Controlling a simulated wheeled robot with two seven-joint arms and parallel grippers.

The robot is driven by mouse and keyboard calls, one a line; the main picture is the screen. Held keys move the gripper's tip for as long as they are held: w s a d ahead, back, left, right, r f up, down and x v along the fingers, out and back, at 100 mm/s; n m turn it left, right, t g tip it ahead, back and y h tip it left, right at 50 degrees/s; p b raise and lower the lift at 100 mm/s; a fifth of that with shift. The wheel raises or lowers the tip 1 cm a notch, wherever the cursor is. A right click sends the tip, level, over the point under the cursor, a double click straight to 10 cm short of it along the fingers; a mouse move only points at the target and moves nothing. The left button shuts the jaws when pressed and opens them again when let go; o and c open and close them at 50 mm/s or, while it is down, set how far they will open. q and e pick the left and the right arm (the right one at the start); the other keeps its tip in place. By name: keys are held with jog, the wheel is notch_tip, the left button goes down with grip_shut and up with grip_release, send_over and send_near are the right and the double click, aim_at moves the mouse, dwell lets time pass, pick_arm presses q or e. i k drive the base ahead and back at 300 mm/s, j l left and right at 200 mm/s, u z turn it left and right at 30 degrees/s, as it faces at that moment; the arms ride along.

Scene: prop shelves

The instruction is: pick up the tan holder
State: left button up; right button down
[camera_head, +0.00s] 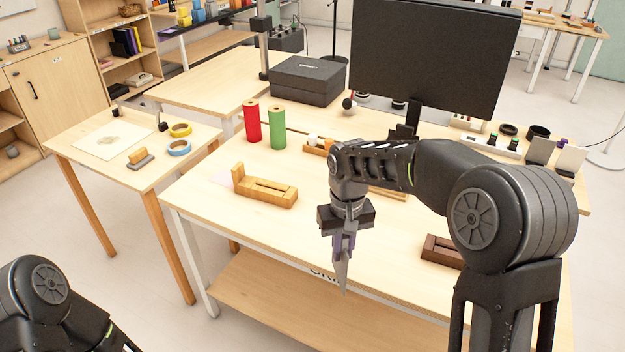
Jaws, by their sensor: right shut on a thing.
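The tan holder (265,190), a wooden block with a raised left end and a slot along its top, rests on the main table left of the middle. My right gripper (344,232) points down near the table's front edge, to the right of the tan holder and apart from it. It is shut on a purple-handled tool (341,272) with a grey pointed end hanging downward. Part of my left arm shows at the bottom left, but its gripper is out of view.
A red roll (252,121) and a green roll (277,128) stand behind the holder. A dark brown holder (438,250) lies right of my gripper, partly hidden by my arm. A monitor (432,55) and a black box (307,80) stand at the back. Table around the tan holder's front is clear.

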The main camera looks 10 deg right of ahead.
aim_at(272, 193)
jog(key=z, duration=1.35)
jog(key=i+j, duration=0.1)
jog(key=j, duration=0.4)
jog(key=i+j, duration=0.1)
jog(key=j, duration=0.35)
jog(key=i+j, duration=0.1)
jog(key=j, duration=0.4)
jog(key=i+j, duration=0.15)
jog(key=j, duration=0.3)
jog(key=i+j, duration=0.1)
jog(key=j, duration=0.4)
jog(key=i+j, duration=0.1)
jog(key=j, duration=0.35)
jog(key=k, duration=0.5)
jog(key=l+u, duration=0.1)
